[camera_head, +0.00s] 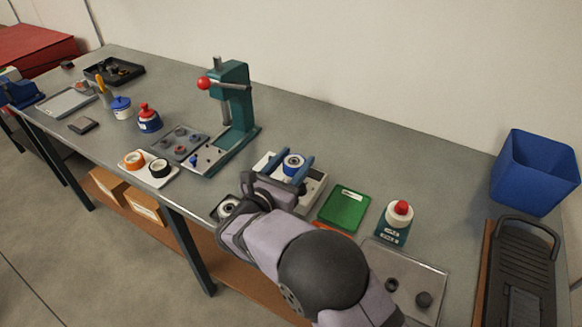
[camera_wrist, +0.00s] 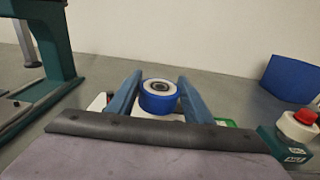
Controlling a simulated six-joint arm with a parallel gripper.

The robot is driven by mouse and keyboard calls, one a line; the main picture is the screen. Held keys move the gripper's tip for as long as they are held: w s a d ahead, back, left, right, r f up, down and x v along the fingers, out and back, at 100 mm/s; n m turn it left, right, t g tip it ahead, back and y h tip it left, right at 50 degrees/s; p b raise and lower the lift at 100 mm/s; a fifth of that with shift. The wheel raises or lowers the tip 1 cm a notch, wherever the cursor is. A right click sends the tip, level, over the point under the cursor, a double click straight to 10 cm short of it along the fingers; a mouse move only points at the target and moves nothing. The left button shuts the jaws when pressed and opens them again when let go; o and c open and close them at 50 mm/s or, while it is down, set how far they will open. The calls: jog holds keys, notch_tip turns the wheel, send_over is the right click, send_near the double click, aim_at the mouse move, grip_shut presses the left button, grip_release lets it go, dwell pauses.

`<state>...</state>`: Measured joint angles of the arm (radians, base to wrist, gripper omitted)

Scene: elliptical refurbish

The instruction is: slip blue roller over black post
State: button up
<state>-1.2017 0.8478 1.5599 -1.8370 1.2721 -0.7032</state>
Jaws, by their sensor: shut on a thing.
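The blue roller (camera_head: 293,163), with a white ring and dark centre on top, is between the two blue fingers of my gripper (camera_head: 294,160). The wrist view also shows the upright roller (camera_wrist: 158,98) between the fingertips of my gripper (camera_wrist: 158,88). My gripper is shut on it. The roller is over or on a pale fixture (camera_head: 317,188); I cannot tell whether it touches. No black post can be made out there; the roller, fingers and my arm cover much of the fixture.
A green press (camera_head: 235,95) stands left of the roller. A blue bin (camera_head: 535,170) stands at far right.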

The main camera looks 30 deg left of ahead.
jog(key=a+r+y, duration=0.1)
jog(key=a, duration=0.1)
jog(key=a+r+n, duration=0.1)
jog(key=a, duration=0.1)
jog(key=w+a+r+y, duration=0.1)
jog(key=a+r, duration=0.1)
jog(key=a, duration=0.1)
jog(key=shift+n+y, duration=0.3)
jog(key=shift+n, duration=0.1)
jog(key=shift+s+a+f, duration=0.1)
jog(key=shift+a+f, duration=0.1)
jog(key=shift+a, duration=0.15)
jog(key=shift+f, duration=0.1)
jog(key=shift+f+b, duration=1.7)
jog(key=shift+f, duration=1.1)
jog(key=shift+b, duration=0.4)
jog(key=shift+f+b, duration=0.6)
jog(key=shift+f, duration=0.05)
